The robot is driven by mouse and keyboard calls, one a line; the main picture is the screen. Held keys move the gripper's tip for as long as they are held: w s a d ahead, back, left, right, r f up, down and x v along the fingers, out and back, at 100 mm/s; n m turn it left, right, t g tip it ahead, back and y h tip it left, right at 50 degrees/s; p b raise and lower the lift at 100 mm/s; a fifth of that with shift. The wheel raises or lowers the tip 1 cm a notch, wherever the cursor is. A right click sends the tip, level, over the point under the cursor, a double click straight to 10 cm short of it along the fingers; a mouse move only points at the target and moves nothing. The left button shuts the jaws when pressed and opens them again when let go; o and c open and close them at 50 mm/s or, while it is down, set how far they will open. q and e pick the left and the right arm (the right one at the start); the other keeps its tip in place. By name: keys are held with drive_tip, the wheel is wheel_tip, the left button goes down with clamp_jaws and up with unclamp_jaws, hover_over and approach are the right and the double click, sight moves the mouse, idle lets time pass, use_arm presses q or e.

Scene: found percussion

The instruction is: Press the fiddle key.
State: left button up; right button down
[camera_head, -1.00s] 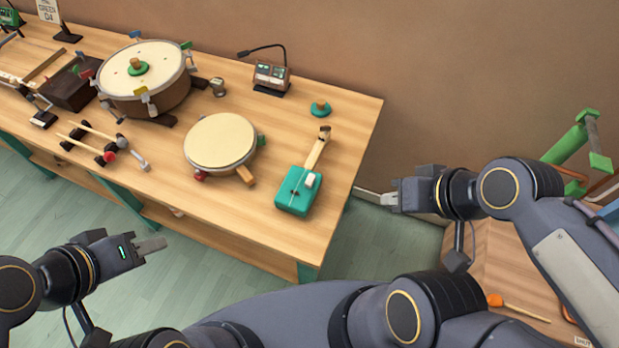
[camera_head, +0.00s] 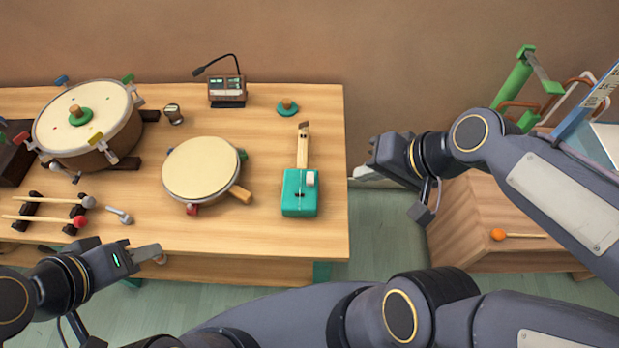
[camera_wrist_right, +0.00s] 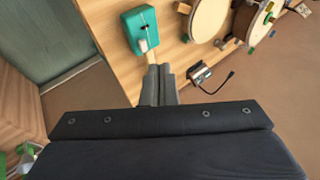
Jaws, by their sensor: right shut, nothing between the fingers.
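The fiddle has a teal box body (camera_head: 299,200) and a pale wooden neck (camera_head: 302,150), and lies near the right edge of the table. A white key (camera_head: 310,179) sits on the body's upper right. In the right wrist view the teal body (camera_wrist_right: 152,22) and white key (camera_wrist_right: 143,45) show just beyond my fingertips; the neck is mostly hidden behind them. My right gripper (camera_head: 358,173) is shut and empty, right of the fiddle at the table's right edge. It also shows in the right wrist view (camera_wrist_right: 159,70). My left gripper (camera_head: 150,252) is at the table's front edge, far from the fiddle; its jaw state is unclear.
A flat drum (camera_head: 201,168) lies left of the fiddle, with a larger drum (camera_head: 100,105) further left. A microphone unit (camera_head: 227,91) and a green knobbed disc (camera_head: 287,106) are behind. Mallets (camera_head: 45,199) lie at front left. A wooden crate (camera_head: 470,225) stands right, across a gap.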

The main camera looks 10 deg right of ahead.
drive_tip(key=w+a+f+m+y+b, duration=0.1)
drive_tip(key=w+a+f+m+b, duration=0.1)
drive_tip(key=w+f+m, duration=0.3)
drive_tip(key=m+y+b, duration=0.1)
drive_tip(key=m+b, duration=0.2)
drive_tip(key=m, duration=0.3)
hover_over(310, 179)
drive_tip(key=d, duration=0.1)
wheel_tip(310, 179, down, 7)
drive_tip(key=shift+d+r, duration=0.15)
drive_tip(key=shift+r, duration=0.1)
drive_tip(key=shift+f, duration=0.15)
wheel_tip(310, 179, down, 9)
drive_tip(key=b, duration=0.8)
drive_tip(key=shift+r, duration=0.2)
drive_tip(key=shift+f+b, duration=0.4)
drive_tip(key=shift+b, duration=0.1)
